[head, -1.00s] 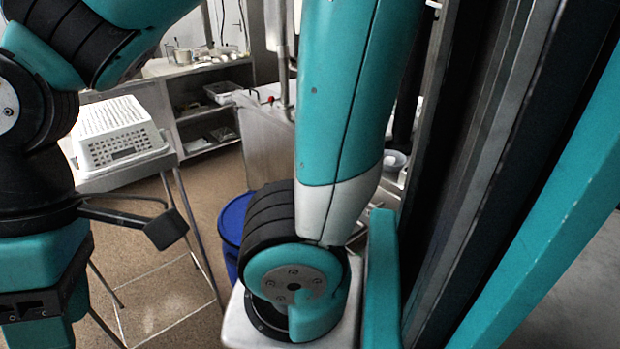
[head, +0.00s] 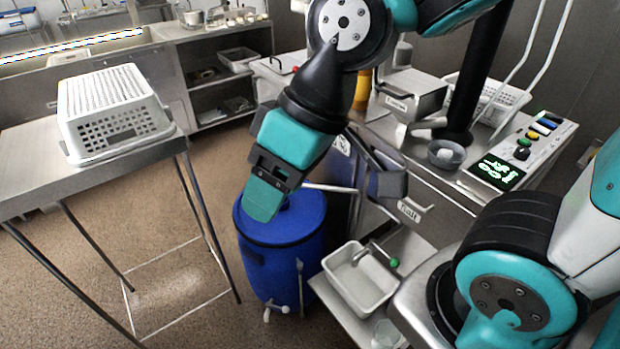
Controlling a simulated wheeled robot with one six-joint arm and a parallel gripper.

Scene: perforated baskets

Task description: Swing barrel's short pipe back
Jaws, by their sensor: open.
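The blue barrel (head: 282,245) stands on the floor at the middle of the head view. A white tap-like fitting with a short pipe (head: 277,309) sits low on its front. A thin upright grey pipe (head: 300,285) shows just right of it. I cannot tell exactly how these parts join. My gripper (head: 264,203) points down in front of the barrel's top and covers part of the lid. It is open, with no object seen in it. It is well above the low fitting. The far side of the barrel is hidden.
A steel table (head: 35,165) at left carries an overturned white perforated basket (head: 112,112). A steel cabinet with a control panel (head: 520,150) stands at right. A white tray (head: 360,280) sits on a low shelf right of the barrel. Floor between table and barrel is clear.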

